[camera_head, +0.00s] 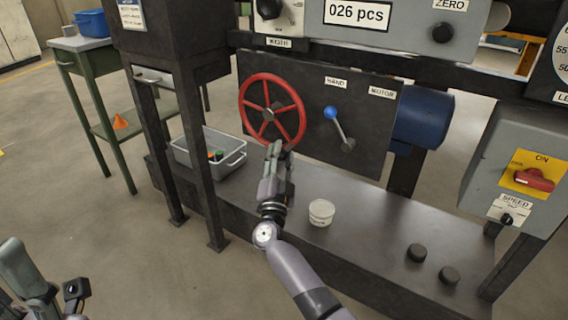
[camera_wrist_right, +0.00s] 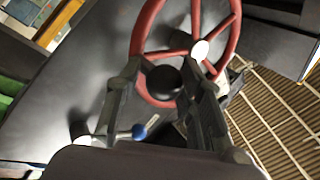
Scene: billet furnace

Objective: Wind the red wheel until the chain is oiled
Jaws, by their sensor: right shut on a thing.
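The red wheel (camera_head: 304,118) is mounted on the dark machine panel (camera_head: 370,105). It also shows in the right wrist view (camera_wrist_right: 146,30). My right gripper (camera_head: 277,150) is at the wheel's lower rim. In the right wrist view, its fingers (camera_wrist_right: 160,85) are on either side of a black round knob (camera_wrist_right: 163,80) at the wheel's rim, and it is shut on that knob. Parts of my left arm and gripper (camera_head: 45,290) show at the lower left, cut off by the picture edge; its jaw state is unclear. I cannot make out the chain.
A lever with a blue ball (camera_head: 331,113) leans toward the HAND label. A grey bin (camera_head: 235,163) and a white tub (camera_head: 321,212) stand on the ledge (camera_head: 375,235). A switch box (camera_head: 520,165) is at right. A green table (camera_head: 85,43) stands at left.

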